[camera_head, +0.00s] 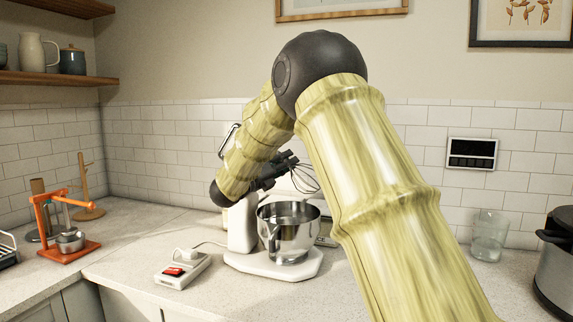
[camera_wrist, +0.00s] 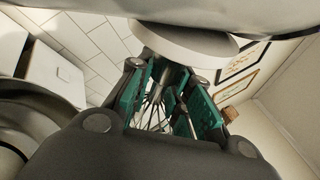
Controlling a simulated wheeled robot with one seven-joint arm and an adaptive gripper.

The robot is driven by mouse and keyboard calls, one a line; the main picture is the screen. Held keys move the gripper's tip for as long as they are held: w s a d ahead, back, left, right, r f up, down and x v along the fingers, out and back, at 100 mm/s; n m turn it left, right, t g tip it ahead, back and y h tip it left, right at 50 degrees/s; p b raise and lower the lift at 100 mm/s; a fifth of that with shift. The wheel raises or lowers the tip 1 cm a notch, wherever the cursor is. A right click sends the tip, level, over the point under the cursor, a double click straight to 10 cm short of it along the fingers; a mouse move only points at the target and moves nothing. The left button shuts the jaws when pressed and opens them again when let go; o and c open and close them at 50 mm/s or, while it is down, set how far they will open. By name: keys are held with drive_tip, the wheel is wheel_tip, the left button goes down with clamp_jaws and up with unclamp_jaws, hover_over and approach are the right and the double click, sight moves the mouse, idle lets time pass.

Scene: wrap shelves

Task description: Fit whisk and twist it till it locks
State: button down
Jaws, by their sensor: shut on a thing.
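The stand mixer's white base (camera_head: 245,262) stands on the counter, with a shiny metal bowl (camera_head: 288,225) on it. My arm hides most of the mixer's upper part in the head view. My gripper (camera_head: 287,165) is above the bowl, shut on the whisk (camera_head: 305,180), whose wire loops show at its right. In the wrist view, the green pads of my gripper (camera_wrist: 163,95) are on either side of the whisk (camera_wrist: 155,108). A pale round disc (camera_wrist: 190,42), apparently the mixer head's underside, is close to the whisk's shaft end. I cannot tell whether they touch.
A white box with a red patch (camera_head: 181,271) lies left of the mixer. An orange stand (camera_head: 68,228) and a wooden rack (camera_head: 88,200) are farther left. A glass (camera_head: 489,236) and a large pot (camera_head: 556,262) stand at the right. Counter is clear at front centre.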

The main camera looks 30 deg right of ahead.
drive_tip(key=shift+f, duration=0.1)
drive_tip(key=c, duration=0.7)
unclamp_jaws()
drive_tip(key=shift+b+v, duration=2.45)
drive_tip(key=shift+v, duration=1.05)
